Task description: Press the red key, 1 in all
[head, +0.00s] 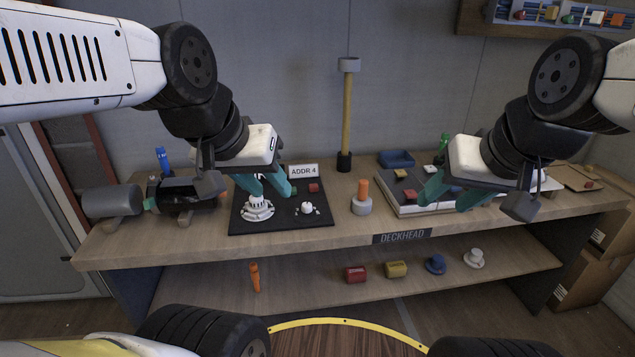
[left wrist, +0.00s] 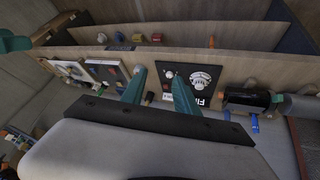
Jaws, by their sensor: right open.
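The red key (head: 410,194) is a small red block on the left part of a pale key panel (head: 415,209) on the right side of the bench. A yellow key (head: 400,173) sits behind it. My right gripper (head: 453,194) is open and empty over the panel, to the right of the red key; its teal fingers hide part of the panel. My left gripper (head: 268,184) is open and empty over the black mat, away from the panel. Its parted fingers also show in the left wrist view (left wrist: 158,92).
An orange-topped peg (head: 363,189) and a tall yellow post (head: 347,115) stand between mat and panel. A blue tray (head: 396,158) is behind. The lower shelf holds several coloured parts.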

